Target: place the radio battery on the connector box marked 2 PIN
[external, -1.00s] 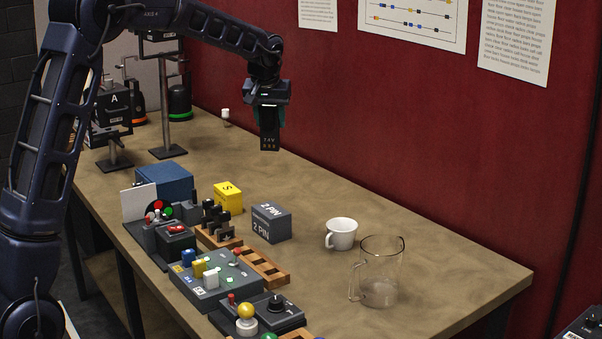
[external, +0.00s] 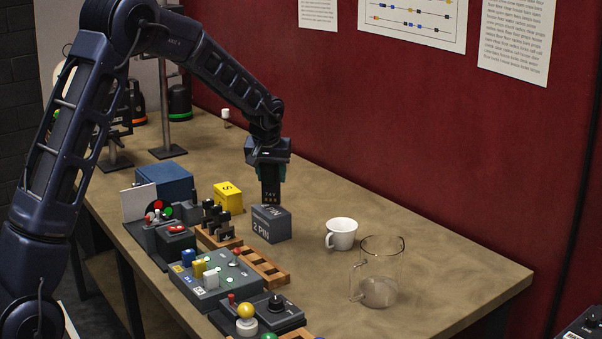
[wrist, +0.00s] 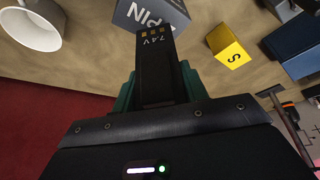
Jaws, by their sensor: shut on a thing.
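The radio battery (external: 271,190) is a black slab marked 7.4 V with gold contacts. My gripper (external: 268,169) is shut on it and holds it upright, contacts down. In the wrist view the battery (wrist: 160,75) sits between the green fingers of my gripper (wrist: 160,92). The grey connector box marked 2 PIN (external: 270,229) stands on the table. The battery's lower end is at the box's top in the external view and covers part of its top label. I cannot tell whether they touch. In the wrist view the box (wrist: 150,14) lies just beyond the battery's contact end.
A yellow box marked S (external: 228,197) is left of the grey box. A white cup (external: 341,234) and a glass jug (external: 378,275) stand to the right. A wooden rack (external: 262,267) and button panels line the front. Bare table lies behind the box.

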